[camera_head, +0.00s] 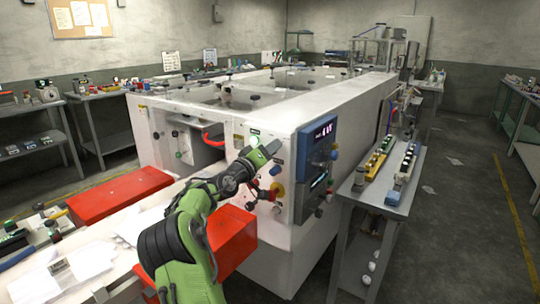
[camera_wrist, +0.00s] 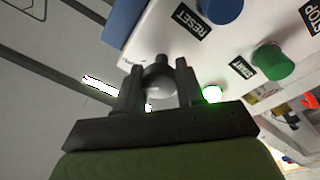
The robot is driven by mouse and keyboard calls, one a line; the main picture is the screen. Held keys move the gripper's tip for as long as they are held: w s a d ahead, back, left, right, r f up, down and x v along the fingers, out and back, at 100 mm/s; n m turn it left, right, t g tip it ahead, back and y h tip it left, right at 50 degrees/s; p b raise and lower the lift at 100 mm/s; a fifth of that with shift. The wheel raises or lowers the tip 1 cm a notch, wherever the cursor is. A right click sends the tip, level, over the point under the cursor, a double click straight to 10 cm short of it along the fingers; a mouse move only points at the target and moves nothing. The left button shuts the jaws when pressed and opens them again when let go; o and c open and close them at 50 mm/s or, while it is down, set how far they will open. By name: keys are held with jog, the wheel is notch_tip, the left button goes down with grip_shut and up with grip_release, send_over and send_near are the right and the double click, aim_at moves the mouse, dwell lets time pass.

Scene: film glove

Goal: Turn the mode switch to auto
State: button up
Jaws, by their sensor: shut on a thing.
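In the wrist view, a dark knob with a pale round base (camera_wrist: 158,75), seemingly the mode switch, sits on the white panel (camera_wrist: 165,35). My gripper (camera_wrist: 158,66) has one finger on each side of the knob and is shut on it. Its mode markings are not visible, so I cannot tell which position it is set to. In the head view, my gripper (camera_head: 264,156) reaches the front right corner of the large white machine (camera_head: 220,118), beside the blue display panel (camera_head: 316,160). The knob is hidden there by my gripper.
In the wrist view, a blue RESET button (camera_wrist: 222,10) and a green START button (camera_wrist: 273,61) are close by, and a green lamp (camera_wrist: 211,94) glows near the right finger. A red box (camera_head: 232,236) stands below my arm. A grey side table (camera_head: 375,198) stands right.

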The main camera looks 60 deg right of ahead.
jog(key=shift+f, duration=0.1)
dwell(0.3)
jog(key=o, duration=1)
jog(key=shift+o, duration=0.2)
jog(key=shift+a, duration=0.1)
jog(key=w+a+f, duration=0.1)
jog(key=w+a, duration=0.1)
jog(key=a, duration=1.3)
jog(key=shift+w+a+f, duration=0.15)
jog(key=shift+w+f, duration=0.1)
jog(key=shift+f, duration=0.15)
